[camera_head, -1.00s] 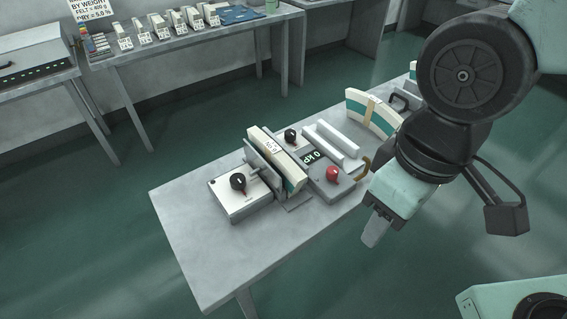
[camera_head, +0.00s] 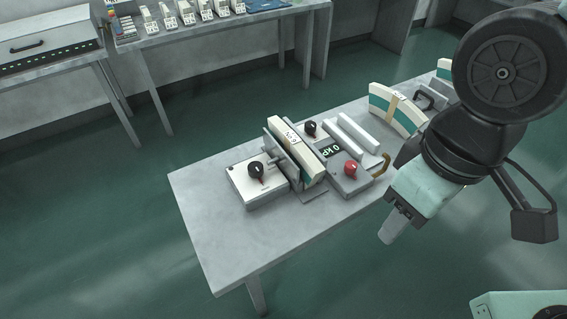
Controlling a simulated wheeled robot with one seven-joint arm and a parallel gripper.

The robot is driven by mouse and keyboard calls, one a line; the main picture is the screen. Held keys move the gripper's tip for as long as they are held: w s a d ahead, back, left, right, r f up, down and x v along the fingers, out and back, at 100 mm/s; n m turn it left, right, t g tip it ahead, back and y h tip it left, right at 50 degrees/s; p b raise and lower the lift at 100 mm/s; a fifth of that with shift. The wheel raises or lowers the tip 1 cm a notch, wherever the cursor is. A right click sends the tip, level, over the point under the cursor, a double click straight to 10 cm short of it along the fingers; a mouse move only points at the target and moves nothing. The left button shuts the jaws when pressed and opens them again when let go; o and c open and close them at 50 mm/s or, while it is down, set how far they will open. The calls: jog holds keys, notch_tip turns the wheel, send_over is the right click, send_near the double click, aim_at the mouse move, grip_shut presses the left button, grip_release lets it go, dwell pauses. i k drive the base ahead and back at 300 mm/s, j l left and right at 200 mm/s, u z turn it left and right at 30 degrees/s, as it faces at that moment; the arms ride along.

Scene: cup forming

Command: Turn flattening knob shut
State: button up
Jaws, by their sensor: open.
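On the grey table, a white control box (camera_head: 246,189) carries a black knob (camera_head: 257,170) with a small red mark. A curved white and green pad (camera_head: 297,147) stands upright in a holder beside it. A grey unit (camera_head: 343,187) to the right has a red knob (camera_head: 350,167) and a dark display (camera_head: 331,149) reading about 0 kP. Another black knob (camera_head: 310,128) sits behind the pad. The word on each knob is too small to read, so I cannot tell which is the flattening knob. My gripper (camera_head: 392,225) is open and empty, pointing down at the table's right front edge, away from the knobs.
Two white bars (camera_head: 357,137) lie behind the grey unit. A second curved pad (camera_head: 397,109) stands farther back, and a tan hook (camera_head: 381,163) juts out near my arm. The table's (camera_head: 215,219) left front part is clear.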

aim_at(255, 168)
jog(key=l+u, duration=0.1)
jog(key=u, duration=0.3)
jog(key=l+u, duration=0.15)
jog(key=u, duration=0.3)
jog(key=l+u, duration=0.15)
jog(key=u, duration=0.25)
jog(key=l+u, duration=0.15)
jog(key=u, duration=0.25)
